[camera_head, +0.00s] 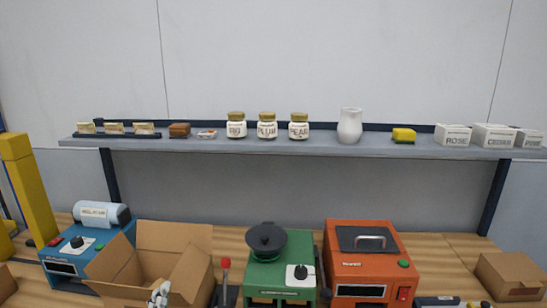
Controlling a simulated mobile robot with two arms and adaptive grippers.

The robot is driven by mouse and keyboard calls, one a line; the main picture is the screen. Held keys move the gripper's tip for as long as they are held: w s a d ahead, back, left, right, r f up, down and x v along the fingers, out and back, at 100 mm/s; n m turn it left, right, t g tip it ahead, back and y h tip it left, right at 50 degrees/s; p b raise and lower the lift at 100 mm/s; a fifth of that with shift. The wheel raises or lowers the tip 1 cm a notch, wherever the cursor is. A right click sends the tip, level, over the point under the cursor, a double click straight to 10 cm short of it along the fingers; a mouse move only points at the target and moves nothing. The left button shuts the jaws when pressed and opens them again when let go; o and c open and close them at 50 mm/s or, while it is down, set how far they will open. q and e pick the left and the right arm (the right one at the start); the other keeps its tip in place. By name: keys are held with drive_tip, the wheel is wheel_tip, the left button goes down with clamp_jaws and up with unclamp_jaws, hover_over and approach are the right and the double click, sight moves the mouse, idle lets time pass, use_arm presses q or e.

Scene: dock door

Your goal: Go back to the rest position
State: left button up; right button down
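I make out neither of my grippers in the head view. The view faces a wall shelf (330,145) above a wooden workbench (229,240). Three jars with gold lids stand on the shelf, labelled FIG (236,128), PLUM (267,128) and PEAR (298,128). On the bench stand a blue machine (70,262), an open cardboard box (175,245), a green machine (270,285) and an orange machine (370,265). A small white and dark item (158,294) shows at the box; I cannot tell what it is.
A white vase (349,127), a yellow sponge (403,135) and white boxes marked ROSE (453,136) and CEDAR (493,136) stand on the shelf. A red-knobbed lever (226,263) rises beside the green machine. A closed carton (511,276) sits at right. A yellow post (28,185) stands at left.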

use_arm(q)
drive_tip(key=s+a+f+n+g, duration=0.1)
drive_tip(key=s+f+n+g, duration=0.3)
drive_tip(key=s+f+g, duration=0.55)
drive_tip(key=s+a+f+n+g, duration=0.1)
drive_tip(key=s+f+n+g, duration=0.3)
drive_tip(key=s+f, duration=1.1)
drive_tip(key=f, duration=1)
drive_tip(key=s+f, duration=0.2)
drive_tip(key=f, duration=0.9)
drive_tip(key=s+a+f+g+b, duration=0.1)
drive_tip(key=s+a+f+g, duration=0.1)
drive_tip(key=s+f, duration=1.4)
drive_tip(key=shift+a+f+y, duration=0.3)
drive_tip(key=shift+a+f, duration=0.1)
drive_tip(key=shift+a, duration=0.3)
drive_tip(key=shift+s, duration=0.1)
drive_tip(key=shift+c, duration=0.4)
